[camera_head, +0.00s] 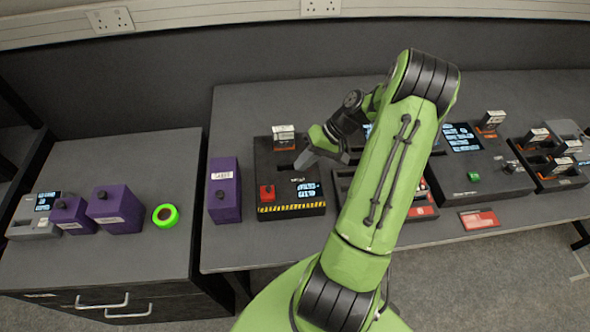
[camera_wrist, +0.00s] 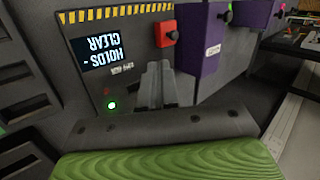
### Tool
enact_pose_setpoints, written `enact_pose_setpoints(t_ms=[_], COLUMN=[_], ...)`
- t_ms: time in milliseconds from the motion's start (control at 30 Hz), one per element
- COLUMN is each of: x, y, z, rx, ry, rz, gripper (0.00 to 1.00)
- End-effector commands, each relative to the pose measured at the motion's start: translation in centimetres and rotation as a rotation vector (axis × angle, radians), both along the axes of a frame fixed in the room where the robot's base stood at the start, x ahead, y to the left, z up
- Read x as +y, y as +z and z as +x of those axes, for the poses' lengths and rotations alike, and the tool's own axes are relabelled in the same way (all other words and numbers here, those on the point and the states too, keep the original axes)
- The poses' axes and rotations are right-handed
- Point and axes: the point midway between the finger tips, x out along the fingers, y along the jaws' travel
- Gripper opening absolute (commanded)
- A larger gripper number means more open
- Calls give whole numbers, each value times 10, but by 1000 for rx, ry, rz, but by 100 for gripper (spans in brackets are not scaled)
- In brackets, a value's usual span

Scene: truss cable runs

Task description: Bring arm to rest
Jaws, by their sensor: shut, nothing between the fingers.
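My gripper (camera_head: 306,160) is at the end of my green arm, above the black box with a yellow-black striped edge (camera_head: 290,209). Its fingers also show in the wrist view (camera_wrist: 156,84), closed together and empty in front of that box's face. The box has a red button (camera_head: 267,192) and a display, which reads "HOLDS - CLEAR" in the wrist view (camera_wrist: 97,50). A green light (camera_wrist: 112,105) glows beside the fingers. I cannot tell how far the fingertips are from the box.
A tall purple box (camera_head: 224,190) stands left of the striped box. Two smaller purple boxes (camera_head: 115,210) and a green ring (camera_head: 165,215) sit on the left cabinet (camera_head: 150,260). Black devices (camera_head: 470,165) and a red card (camera_head: 479,220) lie right of my arm, which hides part of the bench.

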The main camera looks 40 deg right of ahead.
Motion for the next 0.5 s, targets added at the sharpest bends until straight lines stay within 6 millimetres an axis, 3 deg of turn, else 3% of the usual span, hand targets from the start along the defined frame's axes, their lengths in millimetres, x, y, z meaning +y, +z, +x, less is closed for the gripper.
enact_pose_setpoints(t_ms=[200, 500], x=[-19, -20], y=[25, 27], z=[-9, -10], rx=[1, 2], ry=[-2, 0], rz=[-2, -1], gripper=[0, 0])
